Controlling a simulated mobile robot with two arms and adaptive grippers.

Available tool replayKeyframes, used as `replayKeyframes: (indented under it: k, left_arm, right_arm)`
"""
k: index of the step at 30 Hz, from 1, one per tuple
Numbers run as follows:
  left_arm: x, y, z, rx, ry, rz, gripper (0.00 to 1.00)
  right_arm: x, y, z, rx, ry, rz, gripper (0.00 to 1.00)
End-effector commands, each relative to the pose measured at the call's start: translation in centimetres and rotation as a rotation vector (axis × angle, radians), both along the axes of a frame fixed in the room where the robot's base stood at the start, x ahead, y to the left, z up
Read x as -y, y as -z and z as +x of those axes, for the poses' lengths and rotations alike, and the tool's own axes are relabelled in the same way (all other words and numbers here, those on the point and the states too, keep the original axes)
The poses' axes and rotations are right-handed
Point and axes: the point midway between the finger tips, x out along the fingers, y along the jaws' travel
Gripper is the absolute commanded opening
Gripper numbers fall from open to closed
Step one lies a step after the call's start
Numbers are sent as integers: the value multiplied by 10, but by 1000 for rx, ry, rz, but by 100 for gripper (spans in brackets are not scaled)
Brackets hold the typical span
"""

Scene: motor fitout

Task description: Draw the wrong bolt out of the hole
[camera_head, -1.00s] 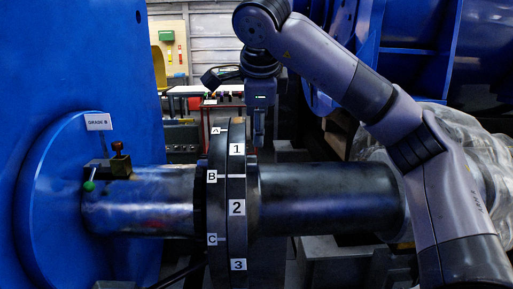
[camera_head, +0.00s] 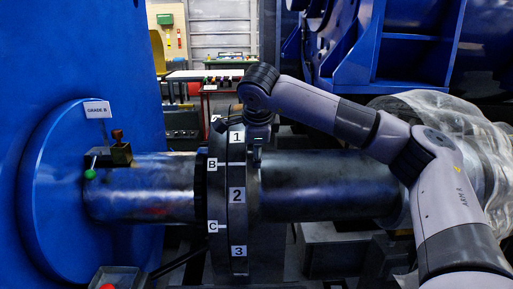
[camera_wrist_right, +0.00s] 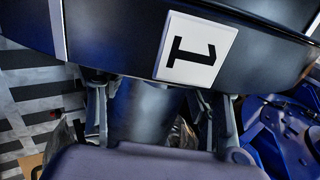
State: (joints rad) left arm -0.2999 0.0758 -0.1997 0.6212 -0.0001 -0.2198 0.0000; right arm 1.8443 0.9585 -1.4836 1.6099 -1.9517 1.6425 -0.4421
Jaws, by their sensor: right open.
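The coupling flange (camera_head: 237,217) stands upright on the shaft in the head view, with labels 1, 2, 3 on one half and A, B, C on the other. My right gripper (camera_head: 256,143) is at the flange's upper right side, near label 1, and mostly hidden by its own arm. In the right wrist view the open fingers (camera_wrist_right: 153,105) stand on either side of a dark cylinder (camera_wrist_right: 145,112) that meets the flange beside label 1. Contact with the fingers cannot be told. My left gripper is not in view.
The thick shaft (camera_head: 325,185) runs right from the flange. A blue wall with a round hub (camera_head: 55,170) tagged GRADE B is at left. A red button box (camera_head: 113,280) is at the bottom. Clear plastic wrap (camera_head: 470,130) lies at right.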

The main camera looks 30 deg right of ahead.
Motion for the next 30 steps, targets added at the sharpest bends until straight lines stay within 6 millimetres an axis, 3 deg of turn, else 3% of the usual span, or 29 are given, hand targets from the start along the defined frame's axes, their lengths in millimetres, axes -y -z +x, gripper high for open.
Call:
replayKeyframes:
  k: [7,30]
  left_arm:
    - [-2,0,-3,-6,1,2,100]
    - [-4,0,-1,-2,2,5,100]
  right_arm:
    - [0,0,0,0,0,0,57]
    - [0,0,0,-1,0,1,6]
